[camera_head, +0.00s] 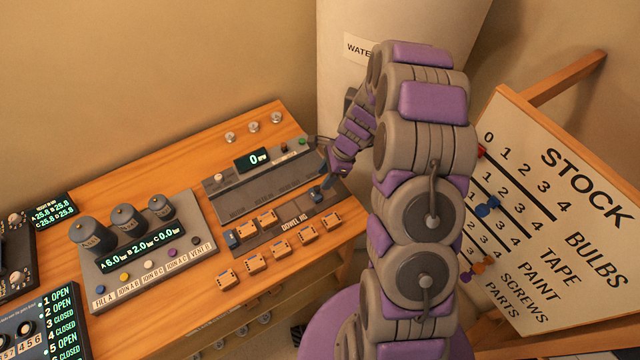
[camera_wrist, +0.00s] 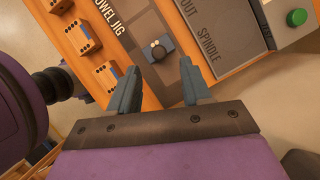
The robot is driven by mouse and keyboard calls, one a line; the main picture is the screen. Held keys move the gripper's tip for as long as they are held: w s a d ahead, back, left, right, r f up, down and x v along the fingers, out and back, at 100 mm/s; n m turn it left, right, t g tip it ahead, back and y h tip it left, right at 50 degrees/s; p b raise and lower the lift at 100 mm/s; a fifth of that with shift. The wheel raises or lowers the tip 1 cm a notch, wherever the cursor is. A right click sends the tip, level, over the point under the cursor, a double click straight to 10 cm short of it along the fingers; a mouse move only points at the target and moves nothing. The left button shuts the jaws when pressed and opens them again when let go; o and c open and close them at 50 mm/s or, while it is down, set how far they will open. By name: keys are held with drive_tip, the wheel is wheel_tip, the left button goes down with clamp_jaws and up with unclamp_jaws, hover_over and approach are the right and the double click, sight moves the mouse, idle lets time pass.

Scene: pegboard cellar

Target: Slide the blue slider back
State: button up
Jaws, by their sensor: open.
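A blue slider block (camera_wrist: 160,47) with a round knob sits on the dark dowel jig strip (camera_wrist: 125,20), near the strip's end. It also shows in the head view (camera_head: 316,194), close by my fingers. My gripper (camera_wrist: 166,66) is open above the jig, fingers pointing down toward the block. In the wrist view the block shows just past and between the two fingertips. I see no contact, and the exact height gap cannot be told. In the head view my gripper (camera_head: 327,178) is partly hidden by its own wrist.
Several orange blocks (camera_head: 253,262) line the jig. A spindle panel (camera_head: 255,180) with a green button (camera_wrist: 297,17) lies behind. A stock board (camera_head: 545,220) with coloured pegs stands right. A valve console (camera_head: 150,250) stands left.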

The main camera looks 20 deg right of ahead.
sight(318, 187)
drive_tip(key=shift+x, duration=2.4)
clamp_jaws()
